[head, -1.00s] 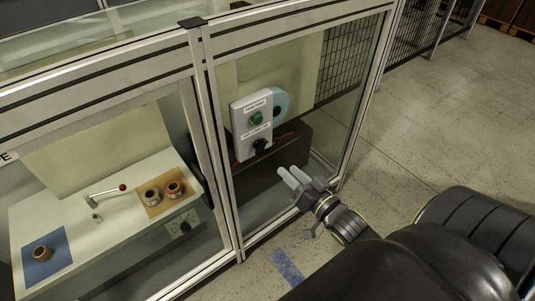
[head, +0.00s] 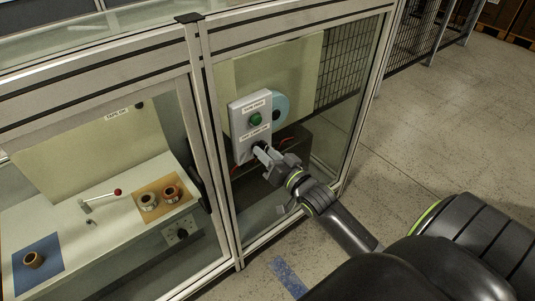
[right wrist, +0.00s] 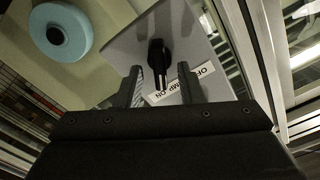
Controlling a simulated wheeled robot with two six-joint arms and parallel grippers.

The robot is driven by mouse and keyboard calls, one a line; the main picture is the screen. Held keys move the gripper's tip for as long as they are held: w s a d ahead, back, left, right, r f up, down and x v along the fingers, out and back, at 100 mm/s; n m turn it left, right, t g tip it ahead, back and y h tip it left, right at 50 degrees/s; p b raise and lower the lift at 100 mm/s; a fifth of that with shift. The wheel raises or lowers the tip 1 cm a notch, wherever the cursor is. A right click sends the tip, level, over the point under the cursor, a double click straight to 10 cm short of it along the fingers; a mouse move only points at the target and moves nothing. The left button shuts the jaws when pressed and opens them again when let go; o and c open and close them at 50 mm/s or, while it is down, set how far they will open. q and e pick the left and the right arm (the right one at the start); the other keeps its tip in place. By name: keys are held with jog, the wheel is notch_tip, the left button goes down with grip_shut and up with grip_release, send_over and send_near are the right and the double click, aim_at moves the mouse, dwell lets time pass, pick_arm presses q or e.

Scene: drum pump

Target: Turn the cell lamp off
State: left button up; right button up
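Below a label is a black rotary knob, mostly hidden by my gripper in the head view. My right gripper (head: 264,153) reaches up to this knob from the right. The fingers are open. An upside-down label (right wrist: 182,87), partly covered, reads "OFF", "ON" and part of "LAMP". My left gripper is not in view.
The aluminium frame post (head: 210,130) stands left of the control box. Behind the left panel a bench (head: 80,228) holds a red-tipped lever (head: 100,199) and copper-coloured rings (head: 170,194). A light-blue disc (head: 281,106) is behind the box. The floor at right is clear.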

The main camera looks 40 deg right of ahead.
grip_shut()
pick_arm(q)
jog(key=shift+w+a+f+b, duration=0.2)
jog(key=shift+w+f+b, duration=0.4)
jog(key=shift+b, duration=0.65)
pick_arm(e)
jog(key=n, duration=1.1)
jog(key=shift+a+n, duration=0.2)
jog(key=shift+n, duration=0.1)
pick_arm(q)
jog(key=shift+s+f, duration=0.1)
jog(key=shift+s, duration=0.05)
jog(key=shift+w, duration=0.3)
pick_arm(e)
jog(key=shift+n, duration=0.3)
